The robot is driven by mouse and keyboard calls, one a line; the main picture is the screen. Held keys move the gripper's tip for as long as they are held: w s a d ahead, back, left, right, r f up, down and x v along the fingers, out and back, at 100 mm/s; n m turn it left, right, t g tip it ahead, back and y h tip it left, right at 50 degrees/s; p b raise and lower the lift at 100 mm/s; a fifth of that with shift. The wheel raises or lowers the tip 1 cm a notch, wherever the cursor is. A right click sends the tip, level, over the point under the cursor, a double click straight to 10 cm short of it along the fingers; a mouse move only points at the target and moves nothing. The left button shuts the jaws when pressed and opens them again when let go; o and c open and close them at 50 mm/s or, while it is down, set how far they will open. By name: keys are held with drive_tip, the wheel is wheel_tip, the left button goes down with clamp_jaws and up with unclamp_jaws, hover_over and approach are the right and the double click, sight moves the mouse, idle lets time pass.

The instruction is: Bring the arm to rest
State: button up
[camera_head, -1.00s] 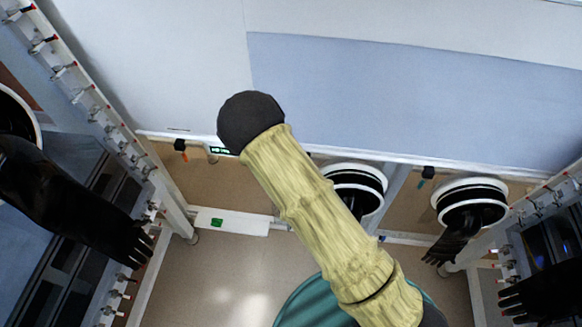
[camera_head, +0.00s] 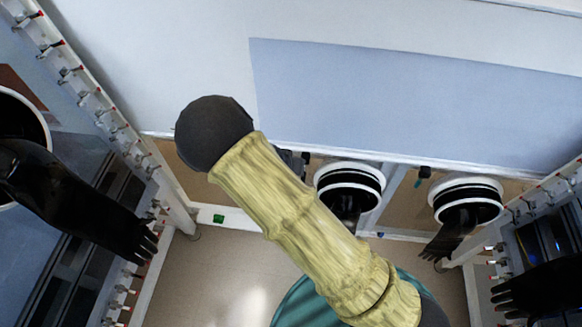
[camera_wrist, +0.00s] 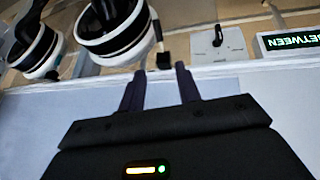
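My arm in its yellow sleeve crosses the middle of the head view, with a dark round joint at its upper left end. My gripper (camera_wrist: 159,76) shows in the wrist view as two dark fingers standing apart, with nothing between them. It is open and empty. Its fingertips point toward the lower edge of a pale panel (camera_wrist: 235,82); whether they touch it I cannot tell. In the head view the fingers are hidden or too small to make out.
Two white-rimmed glove ports (camera_head: 349,182) and (camera_head: 466,202) sit beyond the arm. A black glove (camera_head: 75,205) reaches out on the left, another (camera_head: 540,290) on the right. A lit sign (camera_wrist: 290,40) is near the gripper. The floor (camera_head: 215,275) is bare.

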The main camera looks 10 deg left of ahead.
idle(0.4)
drive_tip(key=s+d+r+g, duration=0.1)
drive_tip(key=s+d+r, duration=0.3)
drive_tip(key=d+r, duration=0.2)
drive_tip(key=s+d+r+g+y, duration=0.1)
drive_tip(key=s+d+r, duration=0.4)
drive_tip(key=d, duration=0.6)
drive_tip(key=s+d+r+g+y+b, duration=0.1)
drive_tip(key=s+d+r, duration=0.3)
drive_tip(key=d+r, duration=0.4)
drive_tip(key=shift+s+d+r, duration=0.2)
drive_tip(key=shift+d+r, duration=0.05)
drive_tip(key=shift+r, duration=0.3)
drive_tip(key=shift+w, duration=0.1)
drive_tip(key=shift+d, duration=0.1)
